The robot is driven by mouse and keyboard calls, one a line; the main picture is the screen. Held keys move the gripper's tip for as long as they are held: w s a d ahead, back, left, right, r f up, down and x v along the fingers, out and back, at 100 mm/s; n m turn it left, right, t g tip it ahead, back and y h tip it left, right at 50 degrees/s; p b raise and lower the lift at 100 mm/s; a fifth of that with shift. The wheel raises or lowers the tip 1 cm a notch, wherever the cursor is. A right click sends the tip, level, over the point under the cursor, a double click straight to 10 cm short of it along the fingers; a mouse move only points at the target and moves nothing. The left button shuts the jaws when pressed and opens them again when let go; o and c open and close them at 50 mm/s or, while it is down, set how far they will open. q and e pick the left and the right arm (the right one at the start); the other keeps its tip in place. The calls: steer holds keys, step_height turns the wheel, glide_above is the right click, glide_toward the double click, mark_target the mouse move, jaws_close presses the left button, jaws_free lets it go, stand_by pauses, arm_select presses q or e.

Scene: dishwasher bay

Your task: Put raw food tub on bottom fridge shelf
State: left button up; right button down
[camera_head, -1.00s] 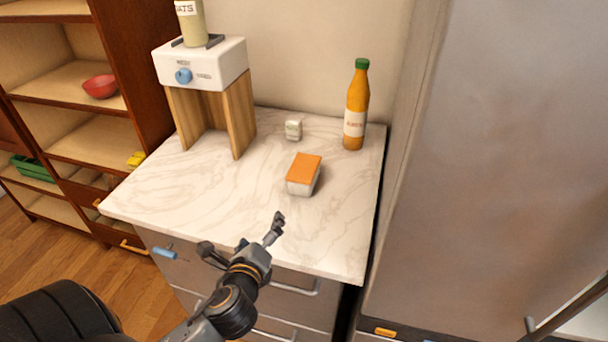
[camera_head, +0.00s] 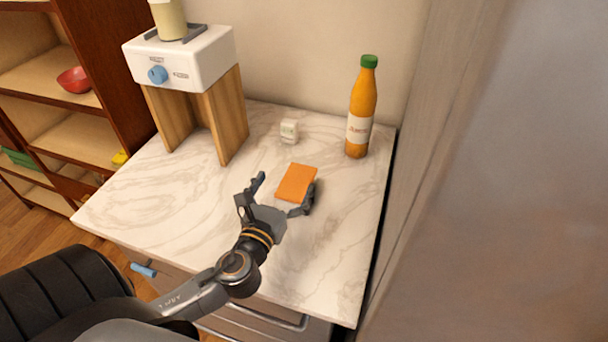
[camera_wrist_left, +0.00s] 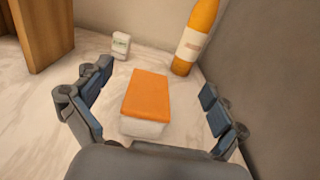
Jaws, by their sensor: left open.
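The tub (camera_head: 297,181) has an orange lid and stands on the marble counter. In the left wrist view the tub (camera_wrist_left: 147,97) shows a pale body under its lid and lies between my open fingers, with a gap on each side. My left gripper (camera_head: 283,190) is open at the near side of the tub; in the wrist view its fingertips (camera_wrist_left: 158,77) flank it. The fridge (camera_head: 510,200) is the large grey surface on the right; no shelf of it shows. My right gripper is in no view.
An orange bottle (camera_head: 361,108) with a green cap stands behind the tub to the right. A small white container (camera_head: 289,131) is behind it. A white dispenser on wooden legs (camera_head: 185,58) stands at the back left. The counter's left part is clear.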

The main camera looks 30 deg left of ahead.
mark_target(289, 203)
arm_select(q)
step_height(289, 203, down, 2)
steer(key=shift+w+f+b, duration=0.15)
steer(key=shift+b, duration=0.2)
steer(key=f, duration=0.2)
steer(key=s+f+b, duration=0.1)
steer(key=f, duration=0.1)
steer(key=shift+f+b, duration=0.3)
steer(key=shift+f, duration=0.1)
steer(key=shift+w+a+f+p, duration=0.1)
steer(key=shift+w+f+p, duration=0.2)
steer(key=shift+w, duration=0.7)
steer(key=shift+p+x, duration=0.3)
steer(key=shift+x, duration=0.65)
steer(key=x, duration=0.3)
steer(key=shift+w+a+p, duration=0.15)
steer(key=shift+w+p, duration=0.1)
steer(key=shift+p, duration=0.1)
steer(key=shift+w, duration=0.25)
steer(key=shift+c, duration=0.7)
steer(key=c, duration=1.5)
steer(key=shift+a, duration=0.1)
steer(key=shift+c, duration=0.6)
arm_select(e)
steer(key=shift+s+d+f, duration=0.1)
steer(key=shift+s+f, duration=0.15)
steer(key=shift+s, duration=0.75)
arm_select(q)
steer(key=shift+r, duration=0.15)
